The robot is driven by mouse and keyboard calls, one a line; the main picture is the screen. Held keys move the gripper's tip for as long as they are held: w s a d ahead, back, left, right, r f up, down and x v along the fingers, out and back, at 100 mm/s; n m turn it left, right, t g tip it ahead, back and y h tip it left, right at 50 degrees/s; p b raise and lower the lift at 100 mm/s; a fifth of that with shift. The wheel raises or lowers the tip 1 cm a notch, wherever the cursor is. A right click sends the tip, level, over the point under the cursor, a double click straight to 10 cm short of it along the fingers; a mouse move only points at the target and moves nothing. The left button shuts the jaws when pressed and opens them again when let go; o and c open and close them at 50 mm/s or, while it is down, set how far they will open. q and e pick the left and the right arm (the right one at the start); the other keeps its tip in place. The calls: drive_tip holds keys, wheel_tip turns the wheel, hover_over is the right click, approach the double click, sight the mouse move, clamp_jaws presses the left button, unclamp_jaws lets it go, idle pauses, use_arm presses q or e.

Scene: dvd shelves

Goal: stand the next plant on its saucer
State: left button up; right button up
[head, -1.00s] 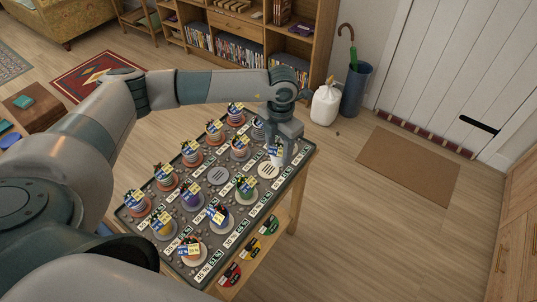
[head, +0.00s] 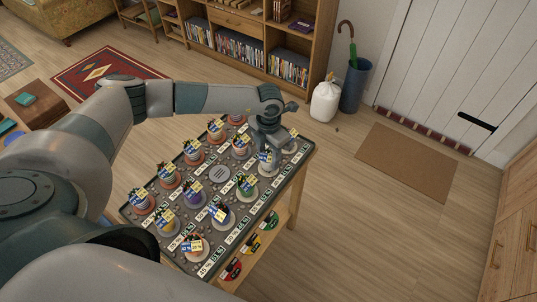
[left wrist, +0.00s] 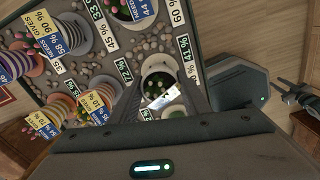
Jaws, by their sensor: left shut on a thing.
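My left gripper (head: 266,150) is shut on a potted plant with a blue-and-white label, at the right part of the tray (head: 205,222). In the left wrist view the pot (left wrist: 160,66) sits between the fingers, with green leaves inside a pale rim. In the head view the plant is right over a pale saucer (head: 268,170); the fingers hide much of it, and I cannot tell whether pot and saucer touch. A grey saucer (head: 219,175) in the middle of the tray is bare. My right gripper (left wrist: 289,95) seems to show small at the right of the wrist view; its jaws are unclear.
Several labelled plants stand on saucers close around, such as a green pot (head: 246,186) and a purple one (head: 193,195). Percent labels lie between them. Coloured discs (head: 252,243) lie on a lower ledge. A doormat (head: 407,163) and open floor are to the right.

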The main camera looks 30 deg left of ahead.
use_arm(q)
drive_tip(key=shift+f, duration=0.2)
drive_tip(key=shift+f, duration=0.15)
drive_tip(key=o, duration=1.2)
